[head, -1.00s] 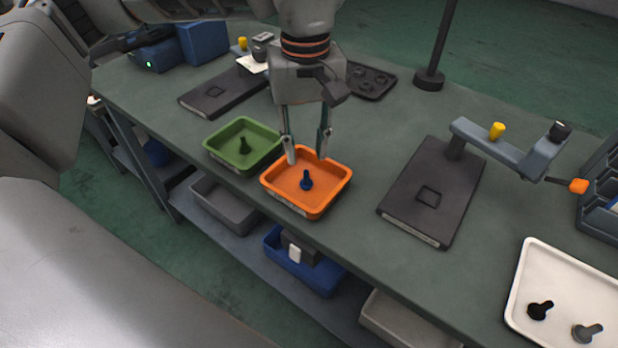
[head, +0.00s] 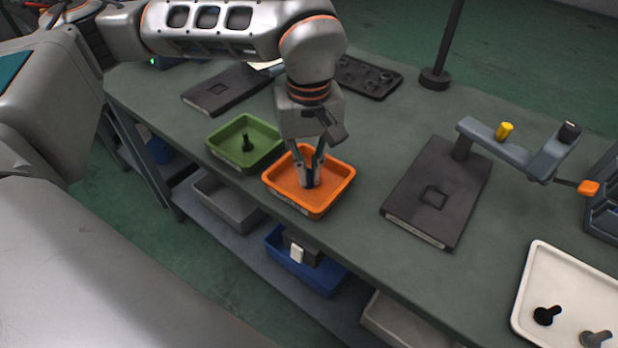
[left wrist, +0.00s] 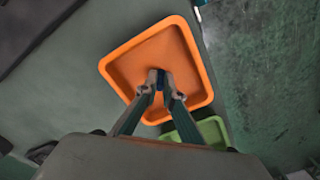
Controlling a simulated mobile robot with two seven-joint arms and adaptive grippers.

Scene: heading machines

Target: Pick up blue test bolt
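The blue test bolt (left wrist: 160,80) is in the orange tray (head: 337,186), between the fingertips of my left gripper (head: 310,181). In the head view the fingers hide nearly all of the bolt, and only a small dark part shows at their tips. In the left wrist view, my left gripper (left wrist: 163,88) has its fingers drawn close together with the blue bolt between them, low over the tray floor. It appears shut on the bolt. My right gripper is in neither view.
A green tray (head: 270,157) with a dark bolt (head: 247,144) sits left of the orange one. A black plate (head: 437,190) with a grey arm fixture (head: 515,148) stands to the right. A white tray (head: 560,262) holds dark and grey bolts. A post (head: 435,78) rises at the back.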

